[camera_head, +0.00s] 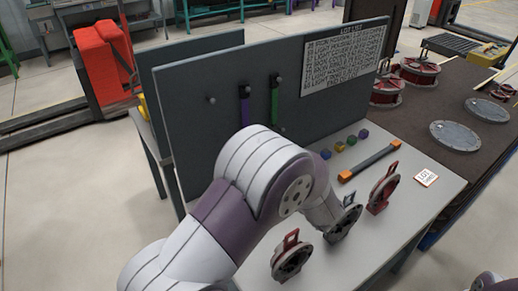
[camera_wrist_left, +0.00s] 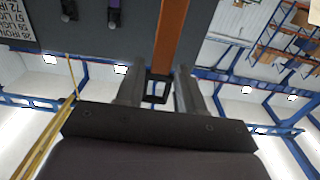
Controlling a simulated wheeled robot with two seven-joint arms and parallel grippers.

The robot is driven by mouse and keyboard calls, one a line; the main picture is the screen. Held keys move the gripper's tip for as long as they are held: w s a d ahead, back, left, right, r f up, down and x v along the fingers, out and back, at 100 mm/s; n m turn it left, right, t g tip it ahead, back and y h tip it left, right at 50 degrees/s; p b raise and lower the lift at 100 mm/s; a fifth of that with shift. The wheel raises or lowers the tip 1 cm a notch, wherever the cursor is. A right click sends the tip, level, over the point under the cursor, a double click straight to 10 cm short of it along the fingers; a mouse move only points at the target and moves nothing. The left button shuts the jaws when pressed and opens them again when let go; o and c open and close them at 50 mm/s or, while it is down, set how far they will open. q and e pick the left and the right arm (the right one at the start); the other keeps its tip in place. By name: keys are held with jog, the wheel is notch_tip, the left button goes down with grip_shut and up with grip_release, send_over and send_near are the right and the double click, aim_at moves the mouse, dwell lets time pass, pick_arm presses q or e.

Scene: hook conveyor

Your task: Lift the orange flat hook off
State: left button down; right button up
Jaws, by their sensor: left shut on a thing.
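In the left wrist view the orange flat hook (camera_wrist_left: 171,38) runs down from the top edge to a dark loop end between my fingers. My left gripper (camera_wrist_left: 158,82) is shut on it near that loop. In the head view my left arm hides this gripper and the hook. The grey board (camera_head: 190,125) shows a bare peg (camera_head: 211,100) at its left. A purple hook (camera_head: 244,105) and a green hook (camera_head: 275,103) hang to the right of that peg. My right gripper is not in view.
Reel-like parts with handles stand nearby, one red (camera_head: 383,188). A dark conveyor (camera_head: 440,100) runs at the right.

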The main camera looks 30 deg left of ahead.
pick_arm(q)
jog(key=p+v, duration=0.1)
jog(key=v, duration=0.6)
